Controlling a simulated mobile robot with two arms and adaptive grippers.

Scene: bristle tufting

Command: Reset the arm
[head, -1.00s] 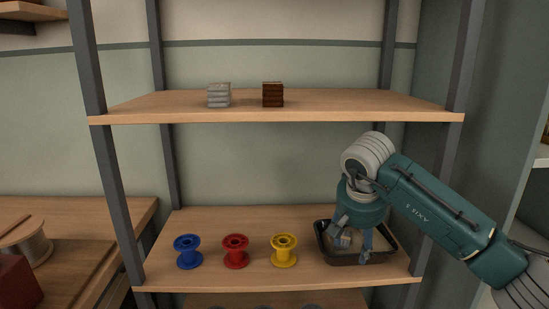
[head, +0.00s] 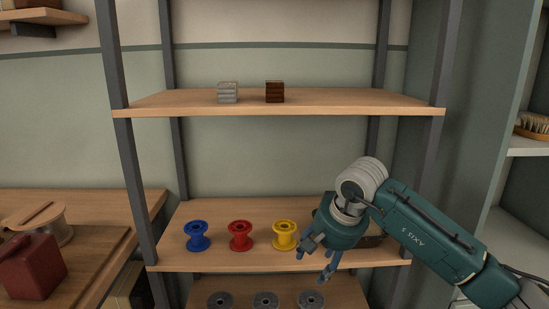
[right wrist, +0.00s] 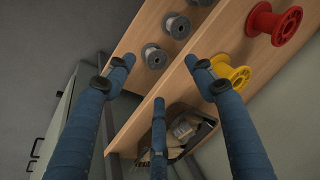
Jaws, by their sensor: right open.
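My right gripper (head: 316,262) is open and empty, in front of the middle shelf's front edge. Its fingers spread apart in the right wrist view (right wrist: 160,75) with nothing between them. A dark tray (head: 373,241) sits on the middle shelf behind the gripper, which hides most of it in the head view. In the right wrist view the tray (right wrist: 207,133) holds pale pieces, partly hidden by a finger. My left gripper is not in view.
Blue (head: 197,236), red (head: 240,236) and yellow (head: 285,235) spools stand on the middle shelf (head: 215,262). Grey spools (head: 265,300) stand on the shelf below. Grey (head: 228,92) and brown (head: 275,92) stacks sit on the upper shelf. A brush (head: 533,124) lies at right.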

